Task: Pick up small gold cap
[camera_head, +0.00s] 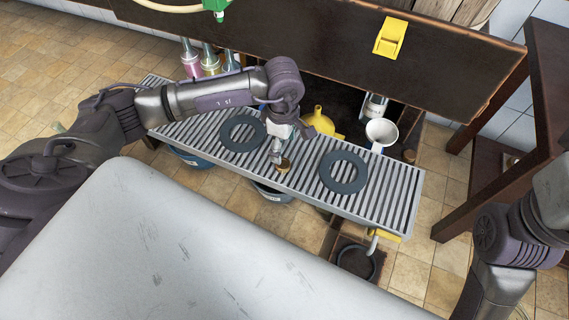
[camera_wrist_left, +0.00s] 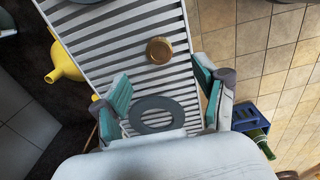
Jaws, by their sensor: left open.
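The small gold cap (camera_head: 284,165) lies on the slatted grey metal grate (camera_head: 395,206), between two dark rings. In the left wrist view the round gold cap (camera_wrist_left: 159,50) lies flat on the slats, beyond the fingertips. My left gripper (camera_head: 277,153) points down at the grate, right by the cap in the head view.
One dark ring (camera_head: 242,133) lies left of the cap and another (camera_head: 344,172) right of it. A yellow funnel (camera_head: 320,121) and a white mug (camera_head: 381,133) stand behind the grate. A dark wooden board (camera_head: 300,35) runs along the back. A blue crate (camera_wrist_left: 250,118) holds a green bottle.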

